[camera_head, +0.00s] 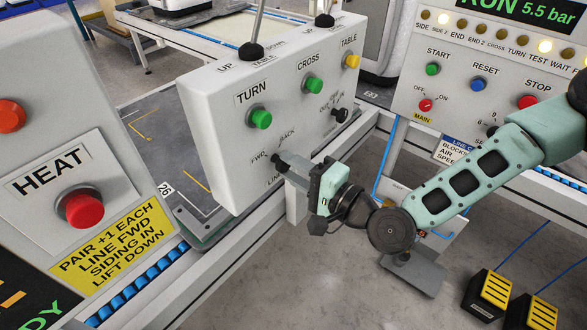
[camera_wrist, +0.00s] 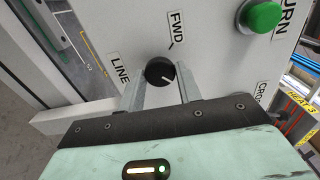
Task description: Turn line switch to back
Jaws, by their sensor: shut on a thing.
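The line switch is a small black knob (camera_wrist: 158,71) on the grey panel box, between the LINE and FWD labels in the wrist view. Its white mark points to the lower right there, away from FWD. My gripper (camera_wrist: 159,86) has one finger on each side of the knob and is shut on it. In the head view my gripper (camera_head: 284,168) reaches the panel's lower front from the right. The knob (camera_head: 279,161) is partly hidden there by the fingers. The BACK label shows above it in the head view and is hidden in the wrist view.
The panel box (camera_head: 225,170) also bears green TURN (camera_head: 260,117) and CROSS (camera_head: 313,84) buttons, a black knob (camera_head: 339,115) and upright levers. A HEAT panel with a red button (camera_head: 84,209) stands at left. Yellow-topped pedals (camera_head: 490,293) lie at lower right.

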